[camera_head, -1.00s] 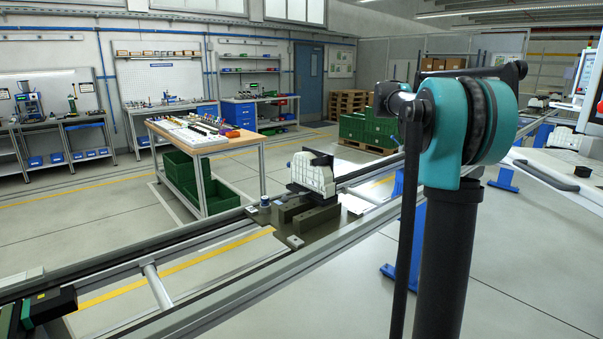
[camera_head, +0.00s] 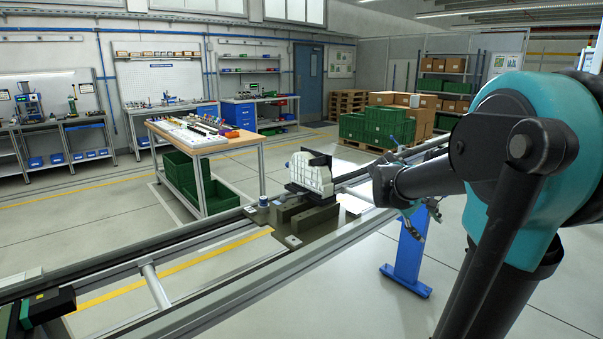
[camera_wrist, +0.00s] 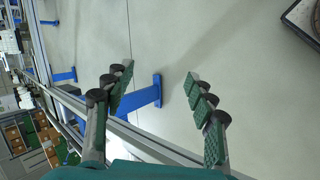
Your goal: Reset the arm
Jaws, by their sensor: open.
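My gripper (camera_wrist: 157,88) is open in the wrist view, its green-padded fingers spread wide with nothing between them. Bare grey floor and a blue conveyor leg (camera_wrist: 140,100) show behind the fingers. In the head view my gripper (camera_head: 412,222) is small and partly hidden by my own wrist, near the conveyor's right-hand rail. It is apart from the white part (camera_head: 311,173) standing upright on the conveyor fixture to its left.
The conveyor (camera_head: 215,292) runs diagonally across the head view. A wooden-topped table (camera_head: 222,146) with green crates beneath stands behind it. Green crates (camera_head: 372,128) are stacked at the back. A blue conveyor leg (camera_head: 408,255) stands below my gripper. Open floor lies at the front right.

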